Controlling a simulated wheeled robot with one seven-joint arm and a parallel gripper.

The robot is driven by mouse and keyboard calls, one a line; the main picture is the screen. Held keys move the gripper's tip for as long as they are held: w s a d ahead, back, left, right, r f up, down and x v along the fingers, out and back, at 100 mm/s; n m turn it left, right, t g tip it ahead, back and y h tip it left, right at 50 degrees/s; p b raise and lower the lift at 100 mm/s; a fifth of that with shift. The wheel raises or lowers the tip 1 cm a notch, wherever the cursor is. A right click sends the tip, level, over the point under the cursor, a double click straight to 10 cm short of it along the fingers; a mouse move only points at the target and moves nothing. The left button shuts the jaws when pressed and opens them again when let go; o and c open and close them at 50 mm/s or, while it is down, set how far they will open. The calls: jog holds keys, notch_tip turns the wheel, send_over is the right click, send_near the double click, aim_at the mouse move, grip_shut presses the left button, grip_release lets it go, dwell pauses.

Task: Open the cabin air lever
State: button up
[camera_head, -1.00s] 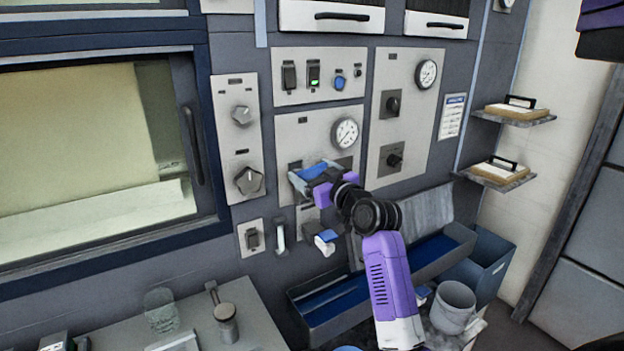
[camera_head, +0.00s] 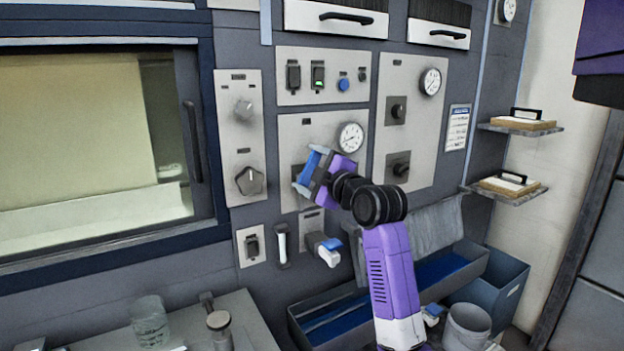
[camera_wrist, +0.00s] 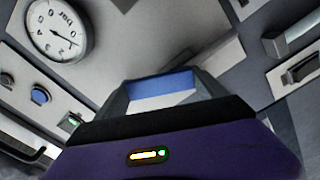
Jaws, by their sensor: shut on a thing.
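The cabin air lever, with a blue grip (camera_head: 309,167), is on the grey panel below the round gauge; no readable label confirms its name. My gripper (camera_head: 304,171) is at the lever, its two grey fingers shut on the blue grip from both sides. It is rolled, with one finger high and one low. In the wrist view the blue and white lever part (camera_wrist: 163,88) shows between the fingers. The lever's pivot is hidden behind my gripper.
The gauge (camera_head: 351,136) is close above my wrist. A white valve with a blue tab (camera_head: 327,249) juts out just below. A knob panel (camera_head: 244,140) is to the left. A long trough (camera_head: 330,318) and a worktop (camera_head: 252,318) lie below.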

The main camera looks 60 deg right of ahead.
jog(key=n+b, duration=0.2)
jog(key=n, duration=0.1)
jog(key=a+n, duration=0.1)
jog(key=n, duration=0.1)
jog(key=shift+w+a+b, duration=0.1)
jog(key=shift+w+b, duration=0.3)
jog(key=shift+n, duration=0.4)
jog(key=o, duration=2)
jog(key=shift+r, duration=0.1)
jog(key=shift+a, duration=0.1)
jog(key=b+v, duration=0.1)
jog(key=v, duration=0.6)
jog(key=shift+s+a, duration=0.15)
jog(key=shift+s, duration=0.2)
